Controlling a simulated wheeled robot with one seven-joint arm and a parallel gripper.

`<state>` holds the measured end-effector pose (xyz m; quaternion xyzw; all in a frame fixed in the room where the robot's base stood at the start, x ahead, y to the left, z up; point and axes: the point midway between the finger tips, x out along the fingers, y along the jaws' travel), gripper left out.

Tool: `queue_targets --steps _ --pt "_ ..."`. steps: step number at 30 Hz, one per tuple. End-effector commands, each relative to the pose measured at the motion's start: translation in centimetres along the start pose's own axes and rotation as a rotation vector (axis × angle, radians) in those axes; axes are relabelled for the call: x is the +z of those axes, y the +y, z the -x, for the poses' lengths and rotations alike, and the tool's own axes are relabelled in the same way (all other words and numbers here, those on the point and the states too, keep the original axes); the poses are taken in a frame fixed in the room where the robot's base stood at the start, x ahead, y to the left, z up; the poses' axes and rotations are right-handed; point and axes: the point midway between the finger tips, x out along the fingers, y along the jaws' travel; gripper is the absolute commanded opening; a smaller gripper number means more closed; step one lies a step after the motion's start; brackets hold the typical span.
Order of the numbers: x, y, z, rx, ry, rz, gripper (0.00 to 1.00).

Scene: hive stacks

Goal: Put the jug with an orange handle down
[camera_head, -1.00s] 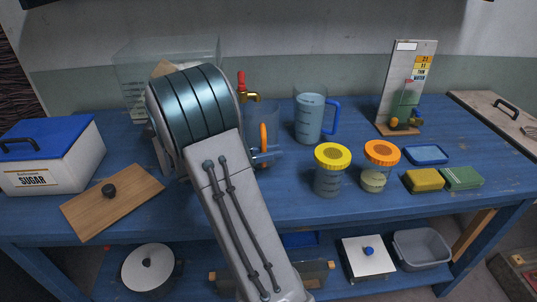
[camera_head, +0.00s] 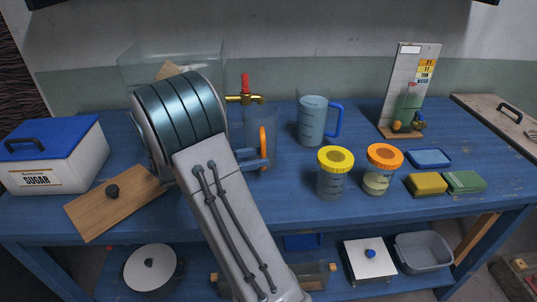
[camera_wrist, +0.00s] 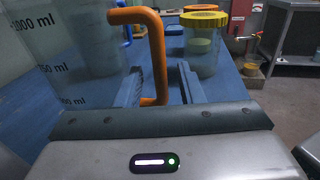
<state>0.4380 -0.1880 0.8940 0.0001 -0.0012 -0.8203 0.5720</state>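The clear jug with an orange handle (camera_head: 263,140) stands on the blue table below the brass tap, partly behind my arm. In the wrist view, its graduated wall (camera_wrist: 60,50) fills the left, and its orange handle (camera_wrist: 155,60) hangs down in front of my gripper. My gripper (camera_head: 262,158) is beside the jug at handle height. In the wrist view, its two fingers (camera_wrist: 162,86) are apart, with the lower end of the handle between them and gaps on both sides. The jug's base is partly hidden, so its contact with the table is hard to see.
The brass tap (camera_head: 240,98) with a red lever is just above the jug. To the right stand a blue-handled jug (camera_head: 311,120), a yellow-lidded jar (camera_head: 333,180) and an orange-lidded jar (camera_head: 377,180). A wooden lid (camera_head: 120,202) and sugar box (camera_head: 60,160) are left.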

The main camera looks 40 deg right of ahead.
Motion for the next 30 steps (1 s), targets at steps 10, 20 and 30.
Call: queue_targets --steps 10,20,30 --pt "0.0 0.0 6.7 0.001 0.0 0.001 0.34" --pt "0.0 0.0 8.0 -0.001 0.0 0.001 0.34" --pt "0.0 0.0 7.9 -0.001 0.0 0.0 0.34"
